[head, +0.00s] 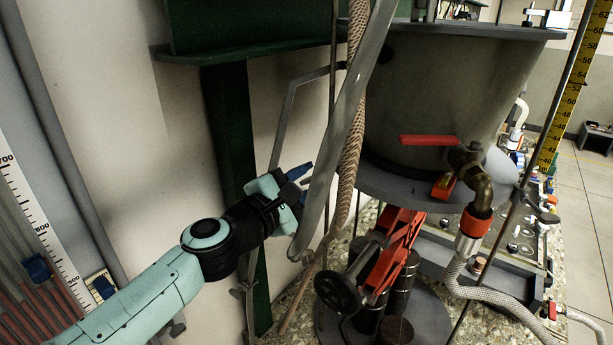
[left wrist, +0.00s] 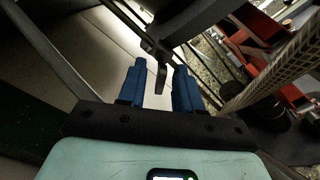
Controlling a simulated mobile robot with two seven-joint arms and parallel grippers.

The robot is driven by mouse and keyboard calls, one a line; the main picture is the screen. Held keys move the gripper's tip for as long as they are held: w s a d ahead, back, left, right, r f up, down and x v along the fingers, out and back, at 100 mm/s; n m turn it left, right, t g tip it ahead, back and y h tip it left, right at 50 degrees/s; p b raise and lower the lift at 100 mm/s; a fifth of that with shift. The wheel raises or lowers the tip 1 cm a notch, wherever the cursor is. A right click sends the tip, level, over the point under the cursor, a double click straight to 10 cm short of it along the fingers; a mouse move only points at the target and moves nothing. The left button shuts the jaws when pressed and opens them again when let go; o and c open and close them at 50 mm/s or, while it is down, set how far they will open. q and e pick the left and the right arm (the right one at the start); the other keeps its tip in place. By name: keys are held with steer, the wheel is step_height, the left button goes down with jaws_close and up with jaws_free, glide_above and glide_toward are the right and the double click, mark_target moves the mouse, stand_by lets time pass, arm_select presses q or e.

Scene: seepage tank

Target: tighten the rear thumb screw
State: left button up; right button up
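My left gripper (head: 298,178) reaches in from the left, its blue fingertips partly hidden by a slanted grey bar. In the left wrist view, the left gripper (left wrist: 160,82) is open, with a clear gap between its two blue fingers. A dark, flat wing-like piece (left wrist: 160,72), which looks like the thumb screw, points down into that gap. I see space on both sides of it, so the fingers do not appear to grip it. In the head view this piece is hidden behind the grey bar. My right gripper is not in view.
The slanted grey bar (head: 345,120) and a rope (head: 354,140) stand close to the gripper. A large tank (head: 450,85) sits behind them above a red jack (head: 395,240) with a black handwheel (head: 338,291). A green post (head: 230,130) stands behind my arm.

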arm_select(q)
steer(key=shift+w+d, duration=0.1)
steer(key=shift+w, duration=0.05)
steer(key=shift+c, duration=0.3)
jaws_close()
steer(key=shift+m, duration=0.3)
steer(key=shift+m+b, duration=0.4)
steer(key=shift+m, duration=0.8)
steer(key=shift+m+b, duration=0.45)
steer(key=shift+m, duration=1.45)
